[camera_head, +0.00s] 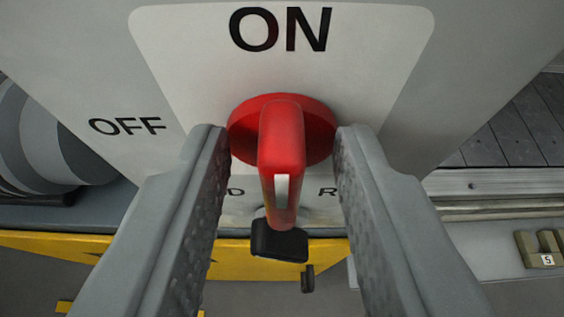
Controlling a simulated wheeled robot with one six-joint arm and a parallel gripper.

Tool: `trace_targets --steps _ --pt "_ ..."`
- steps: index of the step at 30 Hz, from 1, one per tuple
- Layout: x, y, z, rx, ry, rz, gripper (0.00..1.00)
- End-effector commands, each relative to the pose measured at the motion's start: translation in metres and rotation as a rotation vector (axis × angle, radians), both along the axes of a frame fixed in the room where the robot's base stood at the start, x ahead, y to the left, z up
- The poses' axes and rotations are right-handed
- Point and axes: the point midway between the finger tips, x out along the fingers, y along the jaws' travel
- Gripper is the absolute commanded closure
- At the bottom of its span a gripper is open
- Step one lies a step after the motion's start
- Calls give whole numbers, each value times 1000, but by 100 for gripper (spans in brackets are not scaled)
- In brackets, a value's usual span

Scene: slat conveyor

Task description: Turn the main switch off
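The main switch (281,150) is a red rotary knob with a round base and a raised handle bar carrying a white mark. It sits on a pale label plate (180,60) with ON printed above it and OFF to its left. The handle bar runs up and down in the picture, in line with ON. My gripper (282,150) is open, with one grey finger on each side of the red handle. Gaps show between both fingers and the handle bar. The fingers cover part of the plate and the lettering below the knob.
A black block-like part (278,242) hangs below the knob, in front of a yellow edge (240,262). A grey cylinder (50,140) lies at left. Dark slats (525,125) and a metal rail (500,183) are at right, with a small part marked 5 (540,248).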

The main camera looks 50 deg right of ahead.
Motion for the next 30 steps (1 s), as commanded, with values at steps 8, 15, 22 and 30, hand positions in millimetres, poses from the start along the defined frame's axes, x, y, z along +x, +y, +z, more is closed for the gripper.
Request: trace_targets --steps 8,15,22,30 --pt "0 0 0 0 0 0 100" --pt "1 1 0 -13 17 -1 100" --pt "3 3 -1 -78 100 0 100" --pt "7 6 -3 -218 281 1 100"
